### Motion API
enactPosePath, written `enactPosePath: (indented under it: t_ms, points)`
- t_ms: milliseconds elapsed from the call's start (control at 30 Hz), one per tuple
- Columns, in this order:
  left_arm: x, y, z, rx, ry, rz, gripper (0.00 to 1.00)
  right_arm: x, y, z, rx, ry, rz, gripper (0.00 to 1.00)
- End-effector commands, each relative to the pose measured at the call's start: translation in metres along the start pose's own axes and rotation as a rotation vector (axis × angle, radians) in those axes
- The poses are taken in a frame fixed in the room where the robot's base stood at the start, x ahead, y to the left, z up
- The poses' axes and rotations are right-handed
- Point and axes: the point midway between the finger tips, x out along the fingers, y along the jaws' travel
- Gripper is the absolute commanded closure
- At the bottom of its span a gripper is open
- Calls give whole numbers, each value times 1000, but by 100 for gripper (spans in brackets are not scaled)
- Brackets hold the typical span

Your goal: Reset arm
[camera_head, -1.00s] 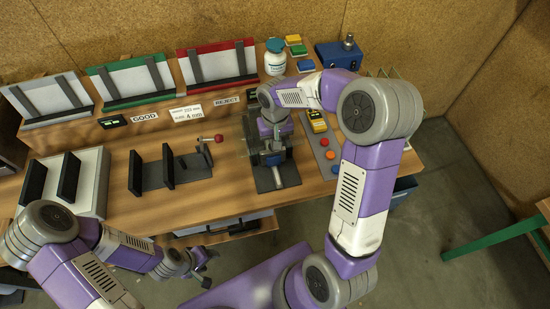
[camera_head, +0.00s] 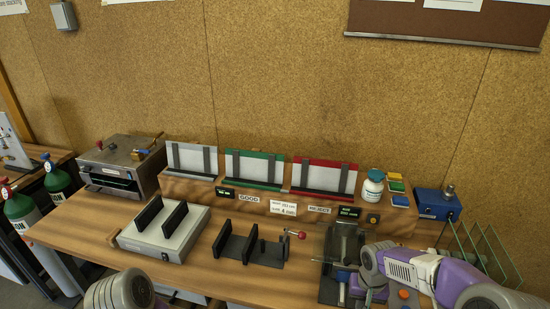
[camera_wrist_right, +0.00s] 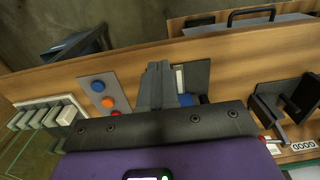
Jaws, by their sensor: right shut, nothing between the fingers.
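My right arm (camera_head: 430,272) comes in from the lower right in the head view. Its hand is beside the tilting fixture (camera_head: 345,243), a dark stand with a glass-like plate; their exact spacing is unclear. In the right wrist view my right gripper (camera_wrist_right: 160,72) has its grey fingers together and empty. They are over or in front of a grey base plate (camera_wrist_right: 197,82) with a blue part beside it. Only a rounded joint of my left arm (camera_head: 122,290) shows at the bottom left of the head view; the left gripper is out of frame.
A slotted stand (camera_head: 165,232) and a dark bracket with a red-knobbed lever (camera_head: 288,236) are on the wooden bench. White, green and red racks (camera_head: 324,176) line the back. A white bottle (camera_head: 372,186), blue box (camera_head: 438,203) and upright glass panes (camera_head: 487,250) are at right.

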Motion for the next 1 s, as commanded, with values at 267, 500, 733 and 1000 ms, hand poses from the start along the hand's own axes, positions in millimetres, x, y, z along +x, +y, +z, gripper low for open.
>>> enactPosePath:
  t_ms: [267,500,733,1000]
  points:
    - [14,-5,-1,0,2,0,43,89,-38,32,-59,-47,-135,100]
    - [29,-11,-1,0,0,0,43,178,-74,86,-68,-74,-272,100]
    - [47,-17,-2,0,1,0,43,258,-94,165,-19,-71,-350,100]
    - [52,-20,-2,0,0,0,43,281,-92,199,7,-46,-340,100]
